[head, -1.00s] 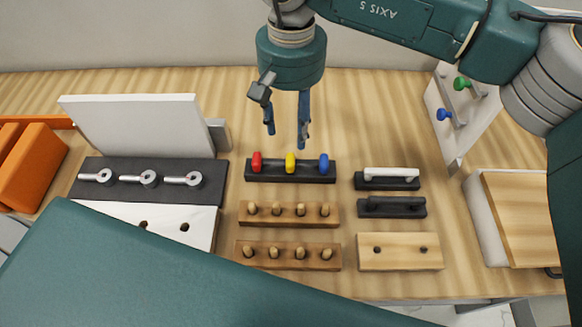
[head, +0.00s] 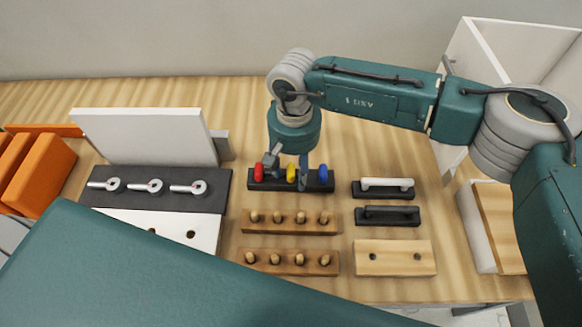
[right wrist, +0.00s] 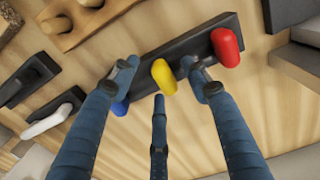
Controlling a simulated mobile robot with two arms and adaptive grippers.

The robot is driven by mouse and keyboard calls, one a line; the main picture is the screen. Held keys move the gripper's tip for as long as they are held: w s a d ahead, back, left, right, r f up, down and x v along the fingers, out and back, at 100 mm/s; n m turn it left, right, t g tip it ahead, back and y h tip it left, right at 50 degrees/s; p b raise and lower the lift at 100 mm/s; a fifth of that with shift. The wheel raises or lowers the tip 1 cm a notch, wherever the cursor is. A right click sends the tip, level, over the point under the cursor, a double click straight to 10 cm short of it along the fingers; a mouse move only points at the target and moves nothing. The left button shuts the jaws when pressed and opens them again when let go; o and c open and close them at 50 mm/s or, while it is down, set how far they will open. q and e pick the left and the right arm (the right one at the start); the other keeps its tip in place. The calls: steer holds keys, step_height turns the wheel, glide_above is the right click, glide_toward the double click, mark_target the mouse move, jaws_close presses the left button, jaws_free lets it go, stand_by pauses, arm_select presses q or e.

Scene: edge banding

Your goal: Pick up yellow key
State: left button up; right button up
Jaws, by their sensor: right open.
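The yellow key (head: 291,173) stands in a dark holder (head: 262,185) between a red key (head: 259,171) and a blue key (head: 323,174). My right gripper (head: 290,180) is lowered over the holder, open, with its fingers around the yellow key. In the right wrist view the yellow key (right wrist: 164,77) shows between the spread blue fingers (right wrist: 163,80), not visibly gripped. The red key (right wrist: 226,47) is beyond one finger, and the blue key (right wrist: 120,107) is partly hidden behind another. My left gripper is not in view.
Two wooden peg blocks (head: 290,228) lie in front of the holder. White and black handles (head: 387,184) on dark bases lie to its right, above a wooden block with two holes (head: 395,264). A dark board with several metal pieces (head: 153,202) lies left.

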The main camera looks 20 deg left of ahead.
jaws_close()
stand_by(0.4)
